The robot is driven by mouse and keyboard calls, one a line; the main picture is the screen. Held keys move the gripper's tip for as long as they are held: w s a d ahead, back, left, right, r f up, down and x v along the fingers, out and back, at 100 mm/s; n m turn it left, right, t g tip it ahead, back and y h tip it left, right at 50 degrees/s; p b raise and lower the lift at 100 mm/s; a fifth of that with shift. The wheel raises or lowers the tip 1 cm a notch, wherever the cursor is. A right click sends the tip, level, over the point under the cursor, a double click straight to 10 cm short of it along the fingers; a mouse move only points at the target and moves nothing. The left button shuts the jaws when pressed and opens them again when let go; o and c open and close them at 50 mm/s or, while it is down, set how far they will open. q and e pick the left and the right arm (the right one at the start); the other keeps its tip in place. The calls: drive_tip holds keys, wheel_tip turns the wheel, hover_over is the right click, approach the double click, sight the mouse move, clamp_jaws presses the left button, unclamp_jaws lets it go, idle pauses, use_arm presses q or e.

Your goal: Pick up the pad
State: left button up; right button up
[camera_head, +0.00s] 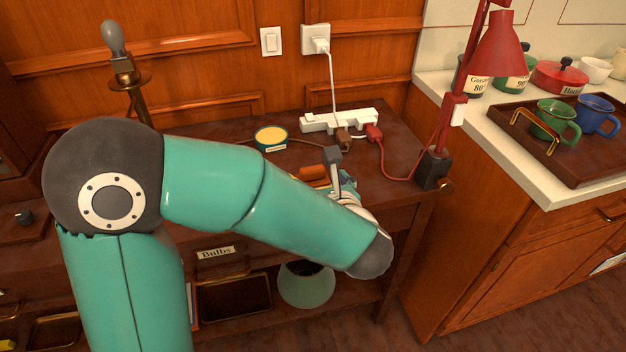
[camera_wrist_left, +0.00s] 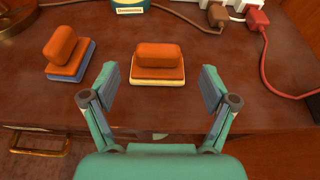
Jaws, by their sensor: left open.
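Two orange-brown pads with raised block handles lie on the dark wooden table. In the left wrist view one pad (camera_wrist_left: 158,66) with a pale cream base sits straight ahead, and another pad (camera_wrist_left: 67,55) with a blue and white base sits to its left, turned at an angle. My left gripper (camera_wrist_left: 153,86) is open and empty; its two fingers stand on either side of the near edge of the cream-based pad, apart from it. In the head view my left gripper (camera_head: 335,168) is mostly hidden by my arm, with an orange-brown handle (camera_head: 312,171) partly showing beside it.
Behind the pads stand a round tin (camera_head: 271,138), a white power strip (camera_head: 339,120) with brown and red plugs, and a red lamp (camera_head: 500,45) with its cord. A counter with a tray (camera_head: 595,165) of mugs is at the right.

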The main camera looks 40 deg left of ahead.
sight(313, 169)
use_arm(q)
drive_tip(key=x, duration=0.3)
drive_tip(key=r+x, duration=0.1)
drive_tip(key=x, duration=0.1)
drive_tip(key=shift+a, duration=0.15)
drive_tip(key=c, duration=1.4)
